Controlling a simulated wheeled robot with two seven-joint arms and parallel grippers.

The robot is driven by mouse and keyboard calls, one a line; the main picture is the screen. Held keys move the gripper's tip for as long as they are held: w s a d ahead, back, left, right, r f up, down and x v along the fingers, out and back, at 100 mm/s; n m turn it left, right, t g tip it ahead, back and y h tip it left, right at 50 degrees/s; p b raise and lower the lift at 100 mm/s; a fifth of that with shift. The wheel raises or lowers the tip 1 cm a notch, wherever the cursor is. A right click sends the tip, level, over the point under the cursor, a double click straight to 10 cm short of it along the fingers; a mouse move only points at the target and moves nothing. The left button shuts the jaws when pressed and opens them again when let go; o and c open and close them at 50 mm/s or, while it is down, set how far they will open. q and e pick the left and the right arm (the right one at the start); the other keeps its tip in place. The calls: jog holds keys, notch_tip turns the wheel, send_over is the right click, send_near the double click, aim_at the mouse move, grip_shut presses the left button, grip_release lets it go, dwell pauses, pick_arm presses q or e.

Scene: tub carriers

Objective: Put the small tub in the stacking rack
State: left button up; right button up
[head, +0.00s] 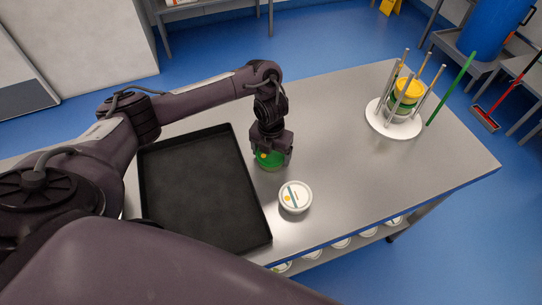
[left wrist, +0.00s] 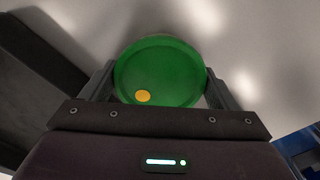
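A small tub with a green lid and a yellow dot (head: 268,160) is at my left gripper, near the right edge of the black tray. My left gripper (head: 270,153) points down over it. In the left wrist view the green lid (left wrist: 160,75) fills the space between the fingers (left wrist: 160,88), with no clear gap at either side. Whether the tub touches the table is hidden. The stacking rack (head: 393,125), a round white base with upright rods, stands at the table's far right. It holds stacked tubs, yellow (head: 409,88) over green. My right gripper is out of view.
A white-lidded tub (head: 295,196) stands on the table just right of and nearer than the gripper. A large black tray (head: 262,222) lies to the left. Bare steel table (head: 345,150) lies between the gripper and the rack. More tubs sit on the shelf below.

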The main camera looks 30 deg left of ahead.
pick_arm(q)
jog(key=shift+c, duration=1.6)
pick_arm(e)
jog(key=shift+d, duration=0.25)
pick_arm(q)
jog(key=shift+r, duration=0.15)
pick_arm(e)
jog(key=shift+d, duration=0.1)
